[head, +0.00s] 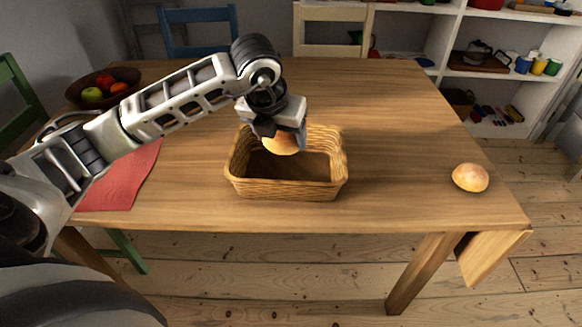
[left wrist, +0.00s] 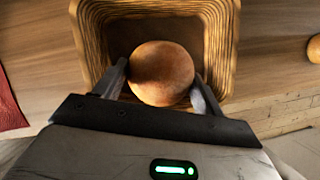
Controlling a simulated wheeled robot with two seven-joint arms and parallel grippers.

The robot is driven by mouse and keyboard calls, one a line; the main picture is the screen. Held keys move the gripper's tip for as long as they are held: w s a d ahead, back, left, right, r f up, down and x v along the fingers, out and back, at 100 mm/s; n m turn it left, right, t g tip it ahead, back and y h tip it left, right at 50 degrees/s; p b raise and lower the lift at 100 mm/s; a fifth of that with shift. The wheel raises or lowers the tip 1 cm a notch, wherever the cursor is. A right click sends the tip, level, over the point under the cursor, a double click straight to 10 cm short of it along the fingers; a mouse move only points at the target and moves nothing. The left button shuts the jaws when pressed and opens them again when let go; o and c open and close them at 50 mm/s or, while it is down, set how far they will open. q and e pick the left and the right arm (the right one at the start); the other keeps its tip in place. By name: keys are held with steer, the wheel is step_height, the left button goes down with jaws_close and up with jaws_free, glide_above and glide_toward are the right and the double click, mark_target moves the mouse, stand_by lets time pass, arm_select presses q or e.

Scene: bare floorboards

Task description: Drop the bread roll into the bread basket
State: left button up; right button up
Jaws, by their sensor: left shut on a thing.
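A round golden-brown bread roll (left wrist: 161,73) is between the two fingers of my left gripper (left wrist: 161,82) in the left wrist view. In the head view my left gripper (head: 283,132) is shut on the roll (head: 283,144), over the back part of the basket. The wicker bread basket (head: 290,188) stands on the wooden table, and its visible bottom is empty. Its rim (left wrist: 84,40) surrounds the roll in the left wrist view. The fingers partly hide the roll in the head view. My right gripper is not in view.
A second, paler roll (head: 470,178) lies near the table's right edge. A red cloth (head: 128,182) lies at left, partly under my arm. A brown fruit bowl (head: 77,92) stands at the back left.

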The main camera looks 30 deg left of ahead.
arm_select(q)
step_height(320, 180, down, 3)
steer(key=shift+r+b, duration=0.1)
steer(key=shift+b, duration=0.5)
steer(key=shift+f+b, duration=0.3)
steer(key=shift+f, duration=0.3)
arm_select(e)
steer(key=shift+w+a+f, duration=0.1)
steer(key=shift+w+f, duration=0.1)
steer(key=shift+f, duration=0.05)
arm_select(q)
steer(key=o, duration=1)
steer(key=shift+r, duration=0.1)
steer(key=p+v, duration=0.1)
steer(key=v, duration=1.4)
steer(key=shift+r, duration=0.4)
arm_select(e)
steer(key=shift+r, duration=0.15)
